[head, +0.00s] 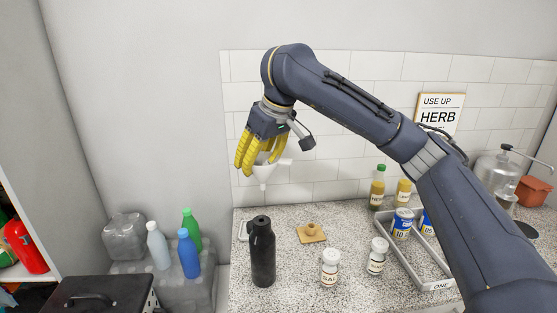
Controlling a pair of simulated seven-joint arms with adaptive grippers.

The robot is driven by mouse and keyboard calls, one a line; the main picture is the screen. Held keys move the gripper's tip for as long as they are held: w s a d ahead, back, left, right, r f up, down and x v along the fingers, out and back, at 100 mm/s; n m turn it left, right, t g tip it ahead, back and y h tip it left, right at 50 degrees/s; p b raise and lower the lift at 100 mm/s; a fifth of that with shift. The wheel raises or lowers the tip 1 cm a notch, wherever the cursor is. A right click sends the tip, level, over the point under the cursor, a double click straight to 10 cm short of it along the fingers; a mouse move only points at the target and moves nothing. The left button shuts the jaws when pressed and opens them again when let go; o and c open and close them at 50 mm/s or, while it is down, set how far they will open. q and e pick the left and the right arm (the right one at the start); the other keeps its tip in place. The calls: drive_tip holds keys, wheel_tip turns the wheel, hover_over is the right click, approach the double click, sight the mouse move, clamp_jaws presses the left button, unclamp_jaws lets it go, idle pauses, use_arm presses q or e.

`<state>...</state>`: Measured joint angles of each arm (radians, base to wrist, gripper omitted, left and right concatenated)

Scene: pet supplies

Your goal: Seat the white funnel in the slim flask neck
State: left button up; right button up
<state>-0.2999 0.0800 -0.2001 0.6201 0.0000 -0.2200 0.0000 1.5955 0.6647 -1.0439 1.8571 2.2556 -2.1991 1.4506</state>
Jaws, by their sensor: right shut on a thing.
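The white funnel (263,173) is held in the air with its spout pointing down. My right gripper (254,158) has yellow fingers and is shut on the funnel; the fingers hide part of the funnel's far-left side. The slim flask (262,255) is black and stands upright near the left edge of the counter. The funnel is above the flask's neck (261,222), with a clear gap between them. My left gripper is not in view.
Two white-capped jars (330,268) stand right of the flask on the speckled counter (300,215). A small wooden piece (311,233) lies behind. A grey tray (403,262) holds cans. Several bottles (189,255) stand on a lower surface at left.

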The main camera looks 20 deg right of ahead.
sight(255, 167)
drive_tip(key=s+n, duration=0.1)
drive_tip(key=s+a+n, duration=0.1)
drive_tip(key=n+y, duration=0.1)
drive_tip(key=shift+s+a+f+g, duration=0.25)
drive_tip(key=shift+s+a+g, duration=0.1)
drive_tip(key=shift+s+g, duration=0.05)
drive_tip(key=shift+s+a+n, duration=0.1)
drive_tip(key=shift+a+n, duration=0.05)
drive_tip(key=shift+n, duration=0.55)
drive_tip(key=shift+f, duration=2.9)
drive_tip(key=shift+f, duration=2.2)
drive_tip(key=o, duration=1.3)
